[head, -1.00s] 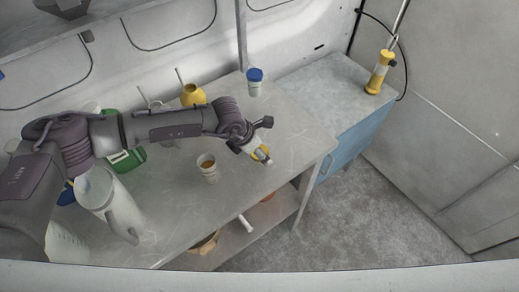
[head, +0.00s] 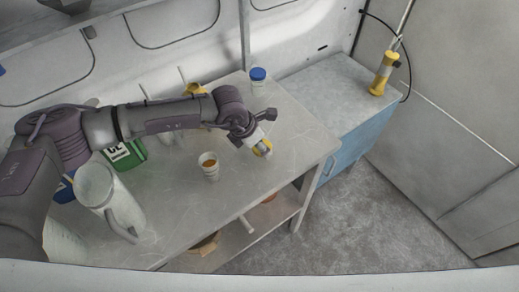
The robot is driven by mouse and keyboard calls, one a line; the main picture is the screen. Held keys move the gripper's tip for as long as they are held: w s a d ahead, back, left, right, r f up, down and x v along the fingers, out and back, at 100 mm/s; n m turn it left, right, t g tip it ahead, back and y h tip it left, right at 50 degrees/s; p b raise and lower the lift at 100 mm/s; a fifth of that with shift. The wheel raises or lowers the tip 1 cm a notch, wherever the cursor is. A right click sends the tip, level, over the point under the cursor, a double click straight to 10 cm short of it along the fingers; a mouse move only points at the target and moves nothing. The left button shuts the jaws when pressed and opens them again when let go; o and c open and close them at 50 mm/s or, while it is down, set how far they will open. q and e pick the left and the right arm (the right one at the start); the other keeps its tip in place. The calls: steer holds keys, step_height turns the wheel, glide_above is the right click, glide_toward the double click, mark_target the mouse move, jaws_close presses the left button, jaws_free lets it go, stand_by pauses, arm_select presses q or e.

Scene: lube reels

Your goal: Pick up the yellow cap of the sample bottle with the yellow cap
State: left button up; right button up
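The yellow cap (head: 262,150) shows at the fingers of my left gripper (head: 261,142), above or on the right part of the metal table. The fingers partly hide it. I cannot tell whether they are shut on it or only beside it, nor whether it touches the table. An open pale sample bottle (head: 209,166) with brown contents stands upright to the left of the gripper, with no cap on it. A sample bottle with a blue cap (head: 258,81) stands at the table's back edge. My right gripper is not in view.
A grey jug (head: 97,188), a green container (head: 128,156) and a yellow vessel (head: 196,89), mostly hidden by my arm, stand on the table (head: 180,222). A blue cabinet (head: 348,141) adjoins at right, with a yellow-handled tool (head: 381,75). The table's right front is clear.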

arm_select(q)
steer(key=shift+d+r+b, duration=0.2)
steer(key=shift+r+b, duration=0.25)
steer(key=shift+r, duration=0.3)
steer(key=d+r+b, duration=0.4)
steer(key=d+r, duration=0.3)
steer(key=d, duration=0.4)
steer(key=shift+d, duration=0.15)
steer(key=shift+w, duration=0.1)
